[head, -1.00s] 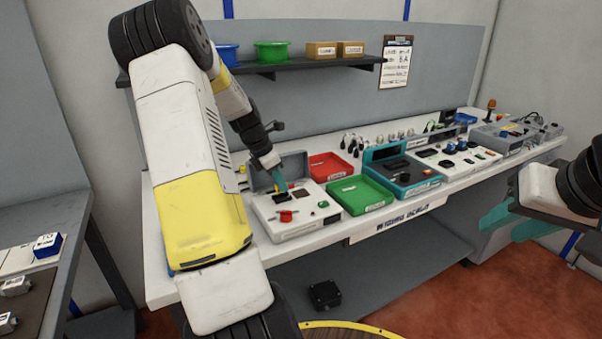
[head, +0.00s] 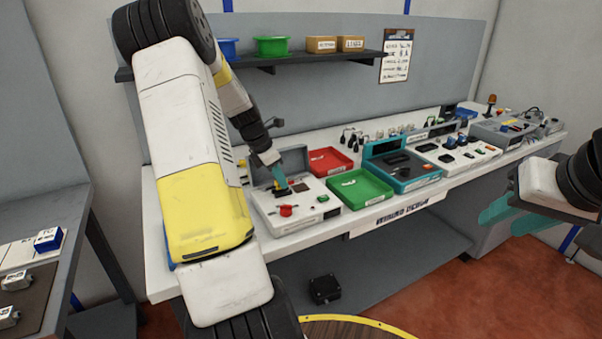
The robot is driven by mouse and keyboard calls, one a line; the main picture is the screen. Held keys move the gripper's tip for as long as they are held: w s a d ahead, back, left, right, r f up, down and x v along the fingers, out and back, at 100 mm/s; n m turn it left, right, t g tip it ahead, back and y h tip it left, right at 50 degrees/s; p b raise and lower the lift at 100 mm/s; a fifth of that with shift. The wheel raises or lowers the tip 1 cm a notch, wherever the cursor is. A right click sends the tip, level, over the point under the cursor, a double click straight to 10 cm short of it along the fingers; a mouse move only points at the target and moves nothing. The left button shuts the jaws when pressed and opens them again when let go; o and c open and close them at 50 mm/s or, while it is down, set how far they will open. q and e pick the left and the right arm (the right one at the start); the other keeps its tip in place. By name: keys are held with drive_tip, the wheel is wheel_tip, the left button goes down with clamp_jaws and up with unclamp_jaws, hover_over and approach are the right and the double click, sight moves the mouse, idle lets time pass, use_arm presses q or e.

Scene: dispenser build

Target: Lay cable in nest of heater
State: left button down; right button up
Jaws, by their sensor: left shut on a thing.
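My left gripper (head: 279,182) has teal fingers and points down over a light grey box unit (head: 300,215) with a raised grey lid, a red knob and a green button. The gripper is shut on a small dark thing (head: 283,192) at the unit's top face. It is too small to tell whether this is the cable or whether it touches the unit. I cannot tell which unit is the heater. My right gripper (head: 513,214) is at the right, in front of the bench, with its teal fingers apart and empty.
A red tray (head: 331,160) and a green tray (head: 360,188) sit right of the unit. A teal-framed unit (head: 402,167) and several other devices follow along the white bench. A shelf (head: 300,63) with bins is above. A black box (head: 324,290) lies below.

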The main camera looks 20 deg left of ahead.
use_arm(q)
drive_tip(key=shift+f, duration=0.7)
idle(1.5)
drive_tip(key=shift+s+f, duration=0.15)
drive_tip(key=shift+f, duration=0.25)
idle(0.3)
drive_tip(key=c, duration=1.5)
unclamp_jaws()
drive_tip(key=shift+o, duration=0.2)
drive_tip(key=shift+w+r, duration=0.2)
drive_tip(key=shift+r, duration=3.5)
